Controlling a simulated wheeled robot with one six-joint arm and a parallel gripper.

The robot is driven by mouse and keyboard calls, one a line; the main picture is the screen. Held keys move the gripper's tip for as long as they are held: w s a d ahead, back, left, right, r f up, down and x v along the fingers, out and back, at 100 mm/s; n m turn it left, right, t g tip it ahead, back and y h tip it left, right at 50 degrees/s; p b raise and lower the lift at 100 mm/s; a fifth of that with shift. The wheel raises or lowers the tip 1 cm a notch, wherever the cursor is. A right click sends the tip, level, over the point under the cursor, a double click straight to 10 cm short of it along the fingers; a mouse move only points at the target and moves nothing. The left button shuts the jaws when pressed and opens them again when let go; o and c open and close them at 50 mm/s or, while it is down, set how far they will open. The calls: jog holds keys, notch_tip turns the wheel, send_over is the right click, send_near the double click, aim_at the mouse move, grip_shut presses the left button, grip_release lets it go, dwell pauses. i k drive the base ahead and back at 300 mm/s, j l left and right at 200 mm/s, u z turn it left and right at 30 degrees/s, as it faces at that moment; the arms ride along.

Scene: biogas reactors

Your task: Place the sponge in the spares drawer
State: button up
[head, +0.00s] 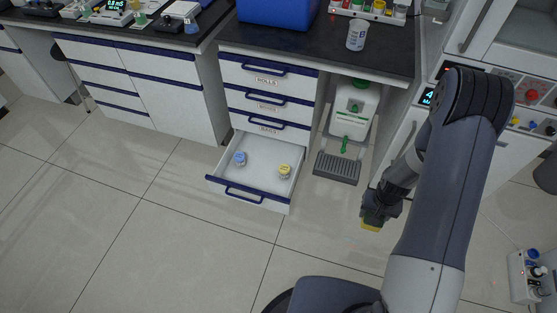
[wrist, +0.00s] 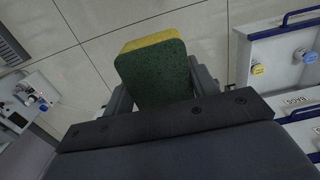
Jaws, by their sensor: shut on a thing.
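My gripper (head: 377,212) is shut on the sponge (head: 371,225), held in the air right of the open drawer and apart from it. In the wrist view the sponge (wrist: 152,72) shows a dark green face and a yellow edge between my fingers (wrist: 160,88). The drawer also shows at the right of the wrist view (wrist: 243,68).
Shut drawers (head: 266,96) stand above the open one; the lowest of these reads BAGS. A white canister (head: 354,109) and a dark floor grate (head: 337,168) are right of the drawer. The floor in front is clear.

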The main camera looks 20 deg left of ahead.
aim_at(260, 174)
jog(key=i+j, duration=0.1)
jog(key=j, duration=0.35)
jog(key=i+j, duration=0.15)
jog(key=j, duration=0.3)
jog(key=i+j, duration=0.1)
jog(key=j, duration=0.3)
jog(key=i+j, duration=0.15)
jog(key=j, duration=0.3)
jog(key=i+j, duration=0.1)
jog(key=j, duration=0.35)
jog(key=i+j, duration=0.15)
jog(key=j, duration=0.3)
